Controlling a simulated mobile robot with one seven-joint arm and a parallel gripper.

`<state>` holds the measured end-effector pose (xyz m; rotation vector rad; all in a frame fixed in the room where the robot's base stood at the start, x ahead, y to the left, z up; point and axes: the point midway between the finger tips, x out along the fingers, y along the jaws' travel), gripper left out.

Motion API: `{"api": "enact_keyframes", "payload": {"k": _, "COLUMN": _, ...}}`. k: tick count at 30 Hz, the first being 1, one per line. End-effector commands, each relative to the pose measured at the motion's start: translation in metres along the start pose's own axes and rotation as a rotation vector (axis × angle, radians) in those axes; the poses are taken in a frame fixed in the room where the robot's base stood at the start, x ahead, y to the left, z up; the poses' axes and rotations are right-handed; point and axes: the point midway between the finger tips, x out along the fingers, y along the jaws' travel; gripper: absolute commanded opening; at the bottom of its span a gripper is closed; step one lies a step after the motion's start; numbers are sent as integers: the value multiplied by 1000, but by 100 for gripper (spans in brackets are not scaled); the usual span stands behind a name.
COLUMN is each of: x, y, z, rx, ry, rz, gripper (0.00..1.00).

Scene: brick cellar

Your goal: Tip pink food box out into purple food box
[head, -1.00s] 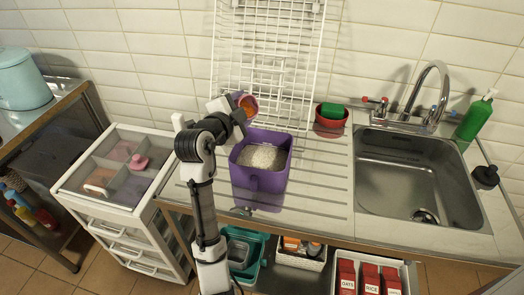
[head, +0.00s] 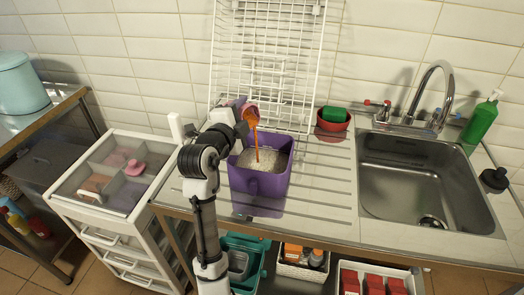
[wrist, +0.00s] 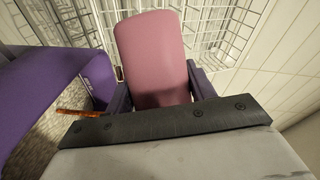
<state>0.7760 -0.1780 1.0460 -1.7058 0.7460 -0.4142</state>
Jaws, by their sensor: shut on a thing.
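The purple food box (head: 258,184) stands on the ribbed drainboard and holds a white grainy filling (head: 264,160). My gripper (head: 243,120) is shut on the pink food box (head: 250,111), above the back left of the purple box. The pink box is tilted, and an orange stream (head: 256,141) runs from it down onto the white filling. In the wrist view the pink box (wrist: 150,55) sits between my fingers, its mouth hidden. Part of the purple box (wrist: 40,100) and the orange stream (wrist: 78,113) show at the left there.
A white wire rack (head: 270,60) stands against the tiled wall close behind the boxes. A red bowl with a green sponge (head: 333,118) stands right of them, before the sink (head: 425,180). A white drawer unit (head: 110,190) is at left. The drainboard's right part is clear.

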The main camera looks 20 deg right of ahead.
Motion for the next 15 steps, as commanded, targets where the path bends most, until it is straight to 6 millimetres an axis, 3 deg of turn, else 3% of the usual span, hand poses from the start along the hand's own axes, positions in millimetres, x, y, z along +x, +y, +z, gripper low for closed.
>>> {"api": "enact_keyframes", "payload": {"k": 8, "x": -6, "y": 2, "z": -15, "rx": 118, "ry": 1, "rz": -50, "gripper": 28}}
{"api": "enact_keyframes", "payload": {"k": 15, "x": -6, "y": 7, "z": -14, "rx": 169, "ry": 0, "rz": -71, "gripper": 28}}
